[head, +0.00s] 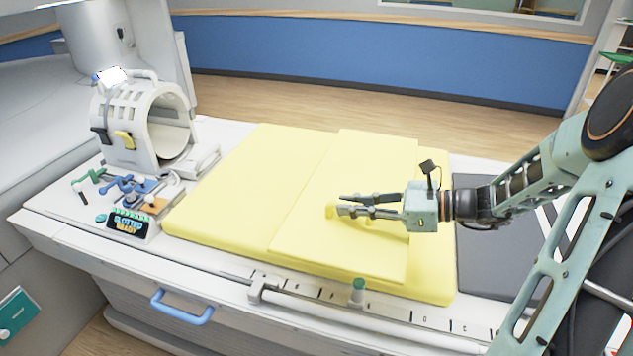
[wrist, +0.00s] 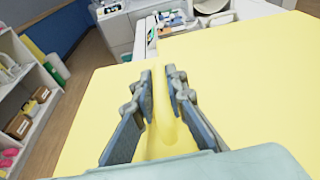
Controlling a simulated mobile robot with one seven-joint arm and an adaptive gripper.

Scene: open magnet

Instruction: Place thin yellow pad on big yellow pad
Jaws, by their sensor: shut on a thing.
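The big yellow pad (head: 245,170) lies flat on the white patient table in the head view. The thin yellow pad (head: 345,165) lies over its right part, looking flat and roughly lined up with it; any small gap beneath cannot be told. My gripper (head: 342,205) is over the thin pad, its fingers shut on a raised yellow handle of that pad (head: 331,211). In the wrist view the gripper (wrist: 162,80) has the yellow handle (wrist: 168,125) between its two fingers. The part of the big pad under the thin pad is hidden.
A dark grey pad (head: 490,245) lies to the right. A rail (head: 320,300) with a green-topped knob (head: 358,290) runs along the front edge.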

